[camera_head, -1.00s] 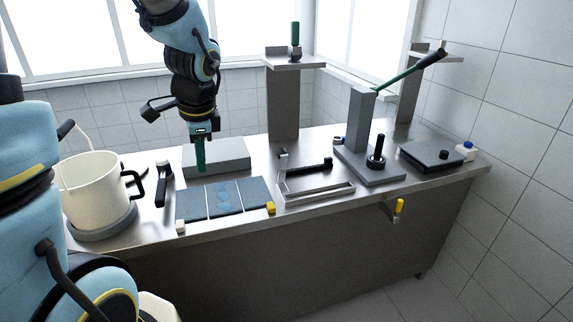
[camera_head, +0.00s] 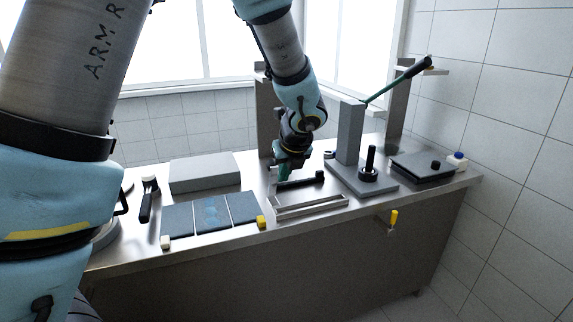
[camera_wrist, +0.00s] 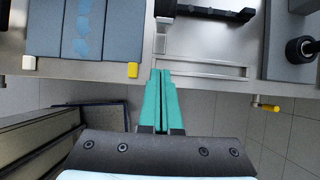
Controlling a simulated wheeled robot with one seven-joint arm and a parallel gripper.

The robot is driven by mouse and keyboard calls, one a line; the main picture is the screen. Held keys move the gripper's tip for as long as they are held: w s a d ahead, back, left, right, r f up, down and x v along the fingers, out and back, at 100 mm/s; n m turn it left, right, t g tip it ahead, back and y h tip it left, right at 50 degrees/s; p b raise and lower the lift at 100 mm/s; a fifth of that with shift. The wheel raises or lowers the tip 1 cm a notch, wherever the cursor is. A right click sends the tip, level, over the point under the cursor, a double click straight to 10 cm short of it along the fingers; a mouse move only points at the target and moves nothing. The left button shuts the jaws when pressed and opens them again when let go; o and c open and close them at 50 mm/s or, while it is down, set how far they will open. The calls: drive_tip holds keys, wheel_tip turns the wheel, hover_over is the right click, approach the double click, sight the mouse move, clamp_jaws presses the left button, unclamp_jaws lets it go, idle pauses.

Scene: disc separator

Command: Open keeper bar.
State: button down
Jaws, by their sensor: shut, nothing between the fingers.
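A bright metal frame (camera_head: 310,206) lies on the steel bench right of the dark blue panels. A black bar (camera_head: 303,182) with a raised end runs along its back; it looks like the keeper bar, though I cannot be sure. My gripper (camera_head: 283,174) has green fingers, shut and empty, pointing down near the frame's left end. In the wrist view the fingertips (camera_wrist: 162,72) are just left of the frame's front rail; contact cannot be told.
A grey upright stand (camera_head: 350,135) with a green lever and a black knob (camera_head: 369,165) is to the right. Blue panels (camera_head: 212,215) with a yellow block (camera_head: 261,222) lie left. A yellow-tipped lever (camera_head: 393,217) sticks out from the bench front. A grey block (camera_head: 200,173) lies behind the panels.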

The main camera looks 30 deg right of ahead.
sight(274, 166)
drive_tip(key=shift+w+d+f+p, duration=0.1)
drive_tip(key=shift+w+f+p, duration=0.25)
drive_tip(key=shift+w, duration=0.55)
drive_tip(key=shift+w+d+f+p, duration=0.15)
drive_tip(key=shift+w+p, duration=0.25)
drive_tip(key=shift+w, duration=0.55)
drive_tip(key=shift+w+d+f+p, duration=0.1)
drive_tip(key=shift+w+f+p, duration=0.3)
drive_tip(key=shift+w, duration=0.5)
drive_tip(key=shift+r, duration=0.1)
drive_tip(key=shift+w+r+p, duration=0.55)
drive_tip(key=shift+w+p, duration=0.35)
drive_tip(key=shift+p, duration=0.3)
drive_tip(key=shift+w+d+f, duration=0.1)
drive_tip(key=shift+w, duration=0.25)
drive_tip(key=shift+s, duration=0.1)
